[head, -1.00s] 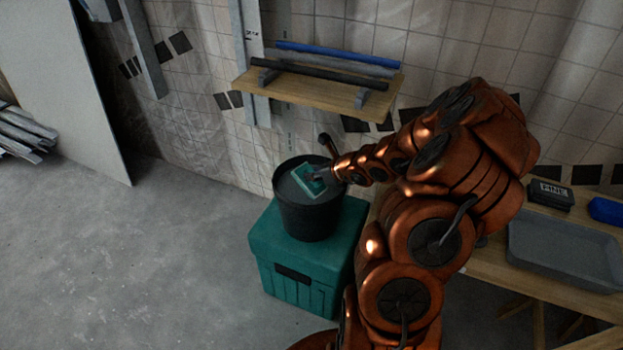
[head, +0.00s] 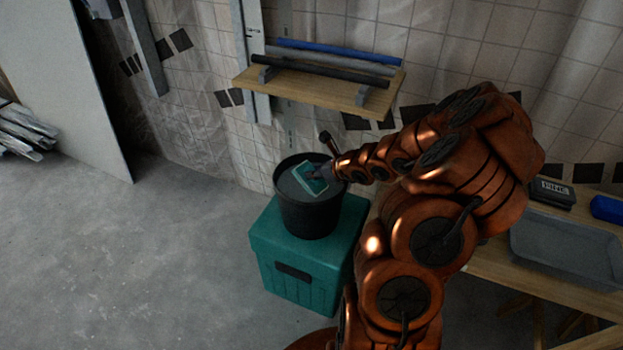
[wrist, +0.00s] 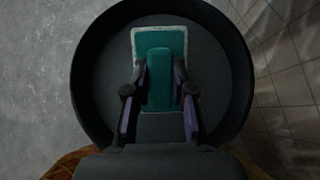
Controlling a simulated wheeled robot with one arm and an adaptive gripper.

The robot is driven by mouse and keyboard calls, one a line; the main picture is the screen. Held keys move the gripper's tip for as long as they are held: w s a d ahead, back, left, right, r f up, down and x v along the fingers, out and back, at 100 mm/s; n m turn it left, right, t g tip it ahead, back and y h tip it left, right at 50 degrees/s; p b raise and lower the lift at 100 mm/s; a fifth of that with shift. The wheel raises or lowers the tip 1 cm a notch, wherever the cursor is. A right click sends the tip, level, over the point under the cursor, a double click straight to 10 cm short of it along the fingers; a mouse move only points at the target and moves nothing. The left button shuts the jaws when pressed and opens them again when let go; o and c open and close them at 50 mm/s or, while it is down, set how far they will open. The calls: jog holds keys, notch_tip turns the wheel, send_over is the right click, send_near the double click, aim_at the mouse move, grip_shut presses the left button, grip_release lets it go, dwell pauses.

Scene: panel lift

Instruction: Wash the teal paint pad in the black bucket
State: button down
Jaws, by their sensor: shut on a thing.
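The teal paint pad (head: 308,178) with a pale rim is at the mouth of the black bucket (head: 308,217). In the wrist view the pad (wrist: 159,40) lies within the bucket's round rim (wrist: 84,75), with its teal handle toward me. My gripper (head: 318,174) is shut on the pad's handle; in the wrist view its two fingers (wrist: 159,88) sit on either side of it. The bucket stands upright on a teal lidded crate (head: 297,262). How deep the pad is in the bucket, and whether it touches the grey surface inside, I cannot tell.
A wooden wall shelf (head: 318,88) with rods and a blue tube is above and behind the bucket. At right a wooden bench (head: 500,268) holds a grey tray (head: 565,252), a dark box (head: 552,193) and a blue item (head: 606,208).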

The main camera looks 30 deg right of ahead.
jog(key=shift+r, duration=0.2)
jog(key=shift+r+p, duration=0.45)
jog(key=shift+p, duration=0.1)
jog(key=shift+f, duration=0.3)
jog(key=shift+f+b, duration=0.35)
jog(key=shift+b, duration=0.2)
jog(key=shift+r, duration=0.15)
jog(key=shift+r+p, duration=0.45)
jog(key=shift+p, duration=0.2)
jog(key=shift+r, duration=0.1)
notch_tip(320, 180, up, 9)
jog(key=p, duration=0.8)
jog(key=shift+p, duration=0.4)
